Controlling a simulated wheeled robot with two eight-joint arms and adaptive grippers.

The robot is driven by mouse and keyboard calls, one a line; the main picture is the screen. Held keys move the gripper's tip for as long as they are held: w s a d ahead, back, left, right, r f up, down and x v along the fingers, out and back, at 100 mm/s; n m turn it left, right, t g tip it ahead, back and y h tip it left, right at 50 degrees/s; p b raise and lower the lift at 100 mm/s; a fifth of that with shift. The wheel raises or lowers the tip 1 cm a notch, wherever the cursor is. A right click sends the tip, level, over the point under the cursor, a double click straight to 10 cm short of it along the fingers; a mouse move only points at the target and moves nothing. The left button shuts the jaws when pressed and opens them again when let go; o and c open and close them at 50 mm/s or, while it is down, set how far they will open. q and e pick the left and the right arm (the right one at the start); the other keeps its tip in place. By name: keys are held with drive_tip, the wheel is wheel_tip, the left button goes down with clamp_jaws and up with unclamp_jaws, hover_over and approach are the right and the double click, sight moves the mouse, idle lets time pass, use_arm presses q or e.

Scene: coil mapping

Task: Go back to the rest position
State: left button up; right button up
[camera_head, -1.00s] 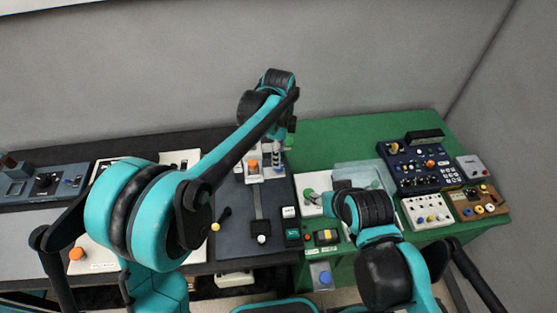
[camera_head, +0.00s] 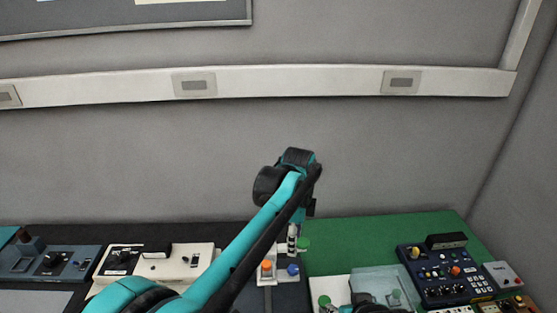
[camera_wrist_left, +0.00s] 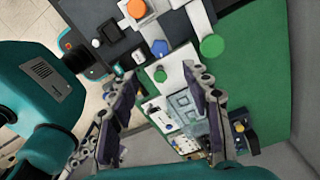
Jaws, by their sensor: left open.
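My left arm reaches up from the bottom of the head view, its wrist raised in front of the grey wall above the bench. My left gripper shows in the left wrist view (camera_wrist_left: 158,78). Its two dark fingers are spread apart with nothing held between them. Below them lie the green mat (camera_wrist_left: 258,60) and a green round knob (camera_wrist_left: 212,46). In the head view the fingers are mostly hidden by the wrist. Of my right arm only a dark piece shows at the bottom edge of the head view; its gripper is out of view.
The green bench top (camera_head: 400,232) holds a dark blue panel (camera_head: 440,272) with knobs and a translucent box (camera_head: 388,284). An orange button (camera_head: 267,265) and a blue knob (camera_head: 293,269) stand near my left wrist. A white panel (camera_head: 180,262) is at left.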

use_arm(q)
drive_tip(key=s+a+f+n+t+b, duration=0.25)
drive_tip(key=s+a+n, duration=0.4)
drive_tip(key=a, duration=0.35)
drive_tip(key=s+a+f+n+t+b, duration=0.25)
drive_tip(key=s+a+n, duration=0.35)
drive_tip(key=a+n, duration=0.3)
drive_tip(key=s+a+f+n+t+b, duration=0.2)
drive_tip(key=s+a+f+n, duration=0.4)
drive_tip(key=a, duration=0.1)
drive_tip(key=shift+f, duration=0.2)
drive_tip(key=shift+d, duration=0.15)
